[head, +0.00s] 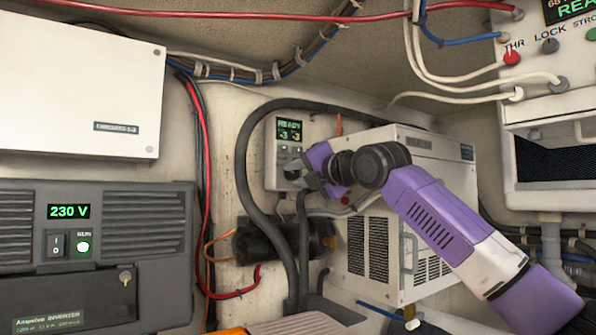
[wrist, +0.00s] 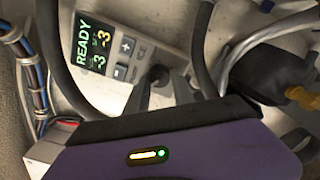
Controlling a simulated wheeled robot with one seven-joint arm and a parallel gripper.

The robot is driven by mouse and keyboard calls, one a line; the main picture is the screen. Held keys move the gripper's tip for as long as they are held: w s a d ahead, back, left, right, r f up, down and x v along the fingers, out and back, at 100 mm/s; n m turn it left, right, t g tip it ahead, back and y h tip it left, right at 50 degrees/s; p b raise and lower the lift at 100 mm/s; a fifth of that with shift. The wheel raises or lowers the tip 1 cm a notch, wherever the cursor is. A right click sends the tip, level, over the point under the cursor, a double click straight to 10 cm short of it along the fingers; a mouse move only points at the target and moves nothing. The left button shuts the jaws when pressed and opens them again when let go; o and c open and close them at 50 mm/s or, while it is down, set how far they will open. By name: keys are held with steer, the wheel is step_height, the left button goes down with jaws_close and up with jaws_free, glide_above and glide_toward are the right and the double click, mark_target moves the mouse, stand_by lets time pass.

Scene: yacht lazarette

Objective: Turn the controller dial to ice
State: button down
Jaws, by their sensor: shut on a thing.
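The controller (head: 271,155) is a pale box on the back wall with a lit green display reading READY and -3 values. It also shows in the wrist view (wrist: 112,98), tilted, with small square buttons beside the display. Its dark dial (wrist: 158,74) is low on the face, partly hidden by my fingers. Lettering that looks like ICE is printed near it. My gripper (wrist: 161,88) is shut on the dial, one finger on each side. In the head view my gripper (head: 306,178) reaches the controller's lower right and hides part of it. The dial's exact pointing is unclear.
A thick black hose (head: 242,170) loops close left of the controller. A white vented unit (head: 410,150) stands right behind my arm. A dark inverter box (head: 150,225) reading 230 V is at left. A dark cylinder (head: 262,243) sits below.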

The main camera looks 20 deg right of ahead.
steer(key=m+p, duration=0.3)
steer(key=shift+r, duration=0.2)
steer(key=m+p, duration=0.3)
steer(key=m, duration=0.2)
steer(key=m+p, duration=0.2)
steer(key=m, duration=0.2)
steer(key=m+p, duration=0.1)
steer(key=m, duration=0.3)
steer(key=shift+f+p, duration=0.1)
steer(key=shift+p, duration=0.25)
steer(key=shift+m, duration=0.4)
steer(key=c, duration=1.1)
jaws_free()
steer(key=shift+s, duration=0.1)
